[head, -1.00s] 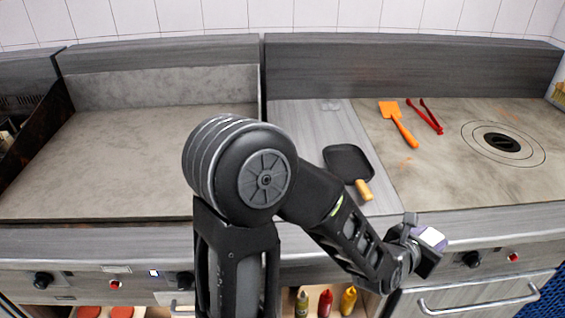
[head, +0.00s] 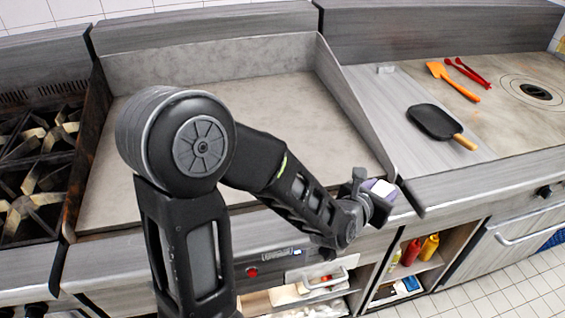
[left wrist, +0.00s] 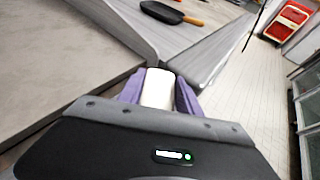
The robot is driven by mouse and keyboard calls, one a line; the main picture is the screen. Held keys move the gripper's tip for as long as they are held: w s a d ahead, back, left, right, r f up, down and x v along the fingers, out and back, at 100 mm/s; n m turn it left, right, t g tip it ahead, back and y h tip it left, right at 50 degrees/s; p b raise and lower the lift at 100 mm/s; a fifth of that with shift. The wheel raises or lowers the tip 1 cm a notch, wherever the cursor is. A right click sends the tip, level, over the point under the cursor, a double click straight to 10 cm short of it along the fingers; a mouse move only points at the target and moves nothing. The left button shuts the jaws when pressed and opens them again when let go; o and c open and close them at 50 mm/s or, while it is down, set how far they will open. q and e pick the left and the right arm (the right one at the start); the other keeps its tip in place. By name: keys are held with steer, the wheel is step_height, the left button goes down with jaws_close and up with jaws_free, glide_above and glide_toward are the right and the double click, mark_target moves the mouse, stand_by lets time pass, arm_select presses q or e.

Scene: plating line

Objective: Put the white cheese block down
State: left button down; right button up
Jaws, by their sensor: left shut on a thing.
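The white cheese block (left wrist: 158,88) is between the purple-padded fingers of my left gripper (left wrist: 159,95) in the left wrist view. In the head view, my left gripper (head: 378,190) is shut on the white block (head: 383,187), near the front edge of the counter, by the griddle's right front corner. The block's lower part is hidden by the gripper. My right gripper is not in view.
A flat griddle (head: 240,130) with raised side walls fills the middle. To its right, a counter holds a black pan (head: 433,121), an orange spatula (head: 450,80) and red tongs (head: 467,72). A burner stove (head: 40,165) is at left. Bottles (head: 411,252) stand on a shelf below.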

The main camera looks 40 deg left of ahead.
arm_select(q)
steer(key=shift+s, duration=0.1)
steer(key=a+n+y, duration=0.1)
steer(key=a, duration=0.2)
steer(key=w+a+r+n+y+b, duration=0.1)
steer(key=a, duration=0.3)
steer(key=w+a+r+n+y, duration=0.1)
steer(key=a, duration=0.2)
steer(key=shift+w+a+r+y, duration=0.2)
steer(key=shift+w+y, duration=0.05)
steer(key=shift+y, duration=0.15)
steer(key=a+r+n+g+y+b, duration=0.1)
steer(key=a+r+n+g+y, duration=0.1)
steer(key=a, duration=1.1)
step_height(320, 180, up, 2)
steer(key=shift+s+r+n+y+b, duration=0.2)
steer(key=shift+s+n+y+b, duration=0.2)
steer(key=shift+n+y, duration=0.3)
step_height(320, 180, down, 6)
steer(key=shift+r+b, duration=0.2)
steer(key=shift+b, duration=0.3)
steer(key=shift+f, duration=0.35)
